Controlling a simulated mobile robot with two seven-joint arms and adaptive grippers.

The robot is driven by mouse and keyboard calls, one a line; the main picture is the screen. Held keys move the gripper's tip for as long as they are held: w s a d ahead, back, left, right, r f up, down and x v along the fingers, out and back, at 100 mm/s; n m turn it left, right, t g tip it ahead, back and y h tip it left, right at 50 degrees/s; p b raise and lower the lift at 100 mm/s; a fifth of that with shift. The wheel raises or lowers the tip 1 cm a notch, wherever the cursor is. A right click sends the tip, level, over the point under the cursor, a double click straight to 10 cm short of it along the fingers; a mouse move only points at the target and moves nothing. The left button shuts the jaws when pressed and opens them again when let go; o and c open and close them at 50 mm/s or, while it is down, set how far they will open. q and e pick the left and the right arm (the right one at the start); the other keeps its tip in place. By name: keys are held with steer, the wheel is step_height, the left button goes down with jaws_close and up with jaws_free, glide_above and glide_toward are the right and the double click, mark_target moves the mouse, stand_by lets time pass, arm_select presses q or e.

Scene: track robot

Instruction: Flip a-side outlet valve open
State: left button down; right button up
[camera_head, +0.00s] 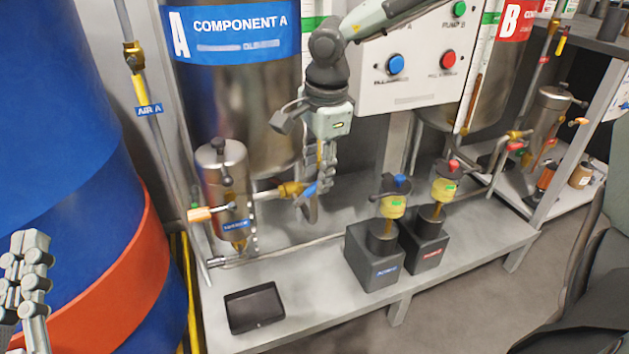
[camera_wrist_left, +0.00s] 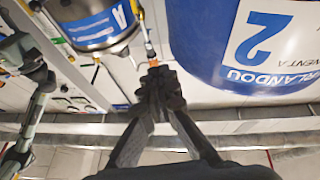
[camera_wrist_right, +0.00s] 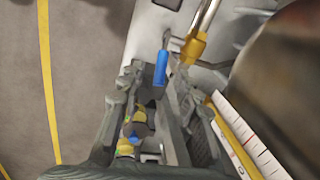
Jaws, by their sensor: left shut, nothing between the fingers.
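The a-side outlet valve has a brass body (camera_head: 290,189) on the pipe below the Component A tank (camera_head: 240,90), with a blue handle (camera_head: 309,188). In the right wrist view the blue handle (camera_wrist_right: 161,70) shows at my fingertips, beside the brass fitting (camera_wrist_right: 194,47). My right gripper (camera_head: 322,178) hangs down at the valve, its fingers apart around the handle's end in the right wrist view (camera_wrist_right: 152,90). I cannot tell whether they touch it. My left gripper (camera_head: 25,275) is shut and empty, far from the valve. It also shows in the left wrist view (camera_wrist_left: 158,80).
A steel filter canister (camera_head: 222,185) stands left of the valve. Two dark pump blocks (camera_head: 373,262) (camera_head: 428,250) stand to the right. A black tray (camera_head: 254,307) lies on the shelf below. A control panel (camera_head: 420,65) is behind my right arm. A blue drum (camera_head: 70,150) fills the left.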

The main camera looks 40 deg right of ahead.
mark_target(311, 191)
steer(key=shift+w+f, duration=0.25)
steer(key=shift+f, duration=1)
jaws_close()
